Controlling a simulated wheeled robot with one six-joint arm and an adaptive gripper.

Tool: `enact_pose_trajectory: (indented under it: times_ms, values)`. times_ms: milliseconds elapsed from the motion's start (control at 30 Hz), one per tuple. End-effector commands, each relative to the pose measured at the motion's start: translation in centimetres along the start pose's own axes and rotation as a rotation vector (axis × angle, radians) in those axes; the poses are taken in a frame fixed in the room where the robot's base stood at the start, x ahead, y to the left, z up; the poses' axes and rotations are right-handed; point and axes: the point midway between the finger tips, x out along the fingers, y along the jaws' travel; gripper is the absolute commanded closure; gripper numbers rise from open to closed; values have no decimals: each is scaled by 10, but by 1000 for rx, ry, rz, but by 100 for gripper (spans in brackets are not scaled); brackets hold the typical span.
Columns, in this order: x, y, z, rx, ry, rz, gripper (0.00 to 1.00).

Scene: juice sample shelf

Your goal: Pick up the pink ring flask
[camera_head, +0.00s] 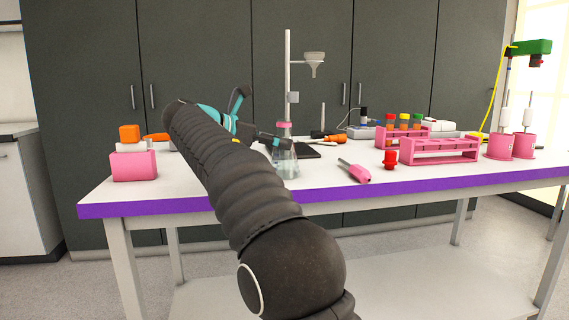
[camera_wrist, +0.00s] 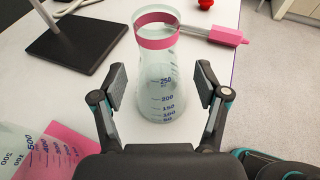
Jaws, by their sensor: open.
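The pink ring flask is a clear conical flask with a pink band at its neck and blue volume marks. In the head view the flask (camera_head: 285,160) stands upright on the white table, near its front edge. In the wrist view the flask (camera_wrist: 160,75) stands just ahead, its body between and slightly beyond the fingertips. My gripper (camera_wrist: 161,88) is open, with one finger on each side of the flask and a gap visible on both sides. In the head view my gripper (camera_head: 272,140) is beside the flask, partly hidden by my arm.
A stand with a dark base (camera_wrist: 75,42) is behind the flask at left. A pink-handled tool (camera_head: 355,171) and a red piece (camera_head: 390,159) lie to the right. Pink tube racks (camera_head: 440,150) stand farther right. A marked clear vessel (camera_wrist: 25,145) is near my gripper's left side.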

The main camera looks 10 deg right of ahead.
Motion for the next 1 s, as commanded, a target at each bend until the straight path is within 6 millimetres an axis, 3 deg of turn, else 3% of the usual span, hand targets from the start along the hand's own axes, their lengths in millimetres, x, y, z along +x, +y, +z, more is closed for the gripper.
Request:
enact_pose_trajectory:
  times_ms: [167, 533, 767, 867, 1000]
  values:
    - [7, 0, 0, 0, 0, 0, 26]
    - [53, 1, 0, 0, 0, -2, 26]
    - [55, 1, 1, 0, 0, 0, 26]
    - [55, 1, 1, 0, 0, 0, 46]
    - [54, 1, 1, 0, 0, 0, 81]
